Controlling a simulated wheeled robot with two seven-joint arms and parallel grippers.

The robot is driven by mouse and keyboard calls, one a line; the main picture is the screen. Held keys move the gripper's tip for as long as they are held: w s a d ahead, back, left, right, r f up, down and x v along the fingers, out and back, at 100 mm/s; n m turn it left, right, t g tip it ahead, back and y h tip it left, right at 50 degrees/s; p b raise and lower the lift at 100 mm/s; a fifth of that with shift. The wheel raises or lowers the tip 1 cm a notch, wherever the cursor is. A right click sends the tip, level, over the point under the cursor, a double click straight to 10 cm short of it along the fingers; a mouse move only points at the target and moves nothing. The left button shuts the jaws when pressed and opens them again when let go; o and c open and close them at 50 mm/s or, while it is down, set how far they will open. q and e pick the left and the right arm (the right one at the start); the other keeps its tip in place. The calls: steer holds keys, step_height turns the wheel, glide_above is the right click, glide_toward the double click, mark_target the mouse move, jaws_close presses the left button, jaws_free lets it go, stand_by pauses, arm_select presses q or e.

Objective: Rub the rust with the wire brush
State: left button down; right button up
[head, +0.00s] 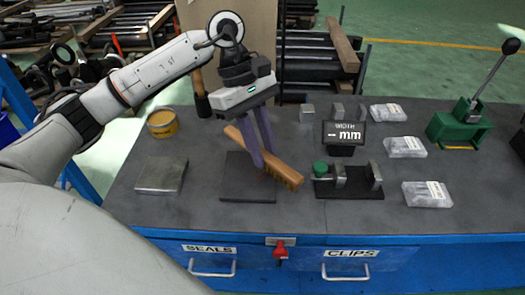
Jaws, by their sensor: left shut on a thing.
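My left gripper (268,160) points down over the front middle of the bench and is shut on the wire brush (285,172), a brown wooden-handled brush held slanting from upper left to lower right. The brush is over the right part of a dark square plate (243,192) on the bench top. I cannot tell whether its bristles touch the plate. No rust patch can be made out; the brush and fingers hide part of the plate. My right gripper is not in view.
The dark bench top (330,225) has a metal block (161,175) and a yellow tin (162,124) at left. A width gauge display (344,134) and a green-knobbed clamp fixture (348,182) stand right of the brush. Bagged parts (427,194) and a green lever press (462,122) are farther right.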

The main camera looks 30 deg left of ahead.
mark_target(263, 152)
arm_select(q)
step_height(263, 152, up, 3)
steer(key=shift+f+p, duration=0.1)
steer(key=shift+p, duration=0.5)
steer(key=shift+r+p, duration=0.4)
steer(key=shift+r, duration=0.85)
